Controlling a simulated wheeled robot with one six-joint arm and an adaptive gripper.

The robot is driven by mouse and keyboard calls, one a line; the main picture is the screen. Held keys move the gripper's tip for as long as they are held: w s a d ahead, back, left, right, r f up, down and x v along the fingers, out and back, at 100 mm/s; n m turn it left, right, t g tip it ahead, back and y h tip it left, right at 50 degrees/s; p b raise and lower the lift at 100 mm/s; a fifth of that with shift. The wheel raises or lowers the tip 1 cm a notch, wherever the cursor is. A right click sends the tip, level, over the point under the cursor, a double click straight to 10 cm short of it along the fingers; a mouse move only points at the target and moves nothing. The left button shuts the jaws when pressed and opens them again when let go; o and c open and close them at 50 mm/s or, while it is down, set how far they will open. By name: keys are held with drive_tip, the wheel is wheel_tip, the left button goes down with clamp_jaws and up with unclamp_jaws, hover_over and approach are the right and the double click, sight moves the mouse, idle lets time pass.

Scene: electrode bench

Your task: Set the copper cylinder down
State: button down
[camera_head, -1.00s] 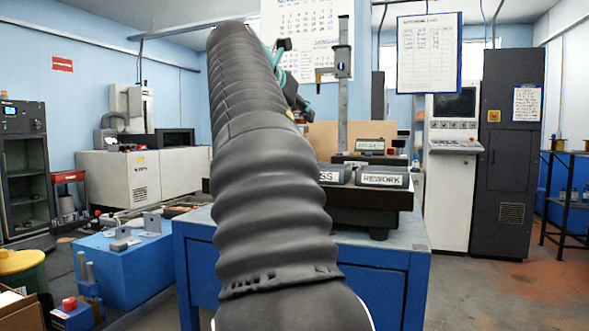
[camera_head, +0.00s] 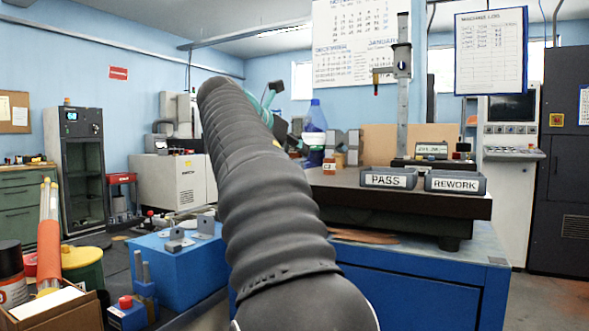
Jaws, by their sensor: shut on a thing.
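My arm in its black ribbed sleeve fills the middle of the head view. Dark parts of my gripper (camera_head: 287,133) show only in part beyond the sleeve, below a teal piece. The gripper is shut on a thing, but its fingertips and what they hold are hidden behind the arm. I cannot make out the copper cylinder in this view. Right of the gripper, a dark bench slab (camera_head: 400,199) carries a small orange block marked C2 (camera_head: 329,167), grey blocks (camera_head: 344,147) and a blue bottle (camera_head: 315,130).
Trays marked PASS (camera_head: 388,180) and REWORK (camera_head: 455,184) stand on the slab's right part. A tall gauge stand (camera_head: 402,100) rises behind them. Flat copper-coloured pieces (camera_head: 365,237) lie on the blue cabinet (camera_head: 420,290) below. A blue box (camera_head: 180,268) stands at left.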

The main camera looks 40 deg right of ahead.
drive_tip(key=shift+f+b, duration=0.9)
drive_tip(key=shift+f, duration=1.1)
drive_tip(key=shift+f, duration=0.15)
drive_tip(key=c, duration=0.9)
unclamp_jaws()
drive_tip(key=shift+r, duration=0.2)
drive_tip(key=p+v, duration=0.1)
drive_tip(key=v, duration=1.1)
drive_tip(key=shift+f, duration=0.1)
drive_tip(key=shift+a, duration=0.1)
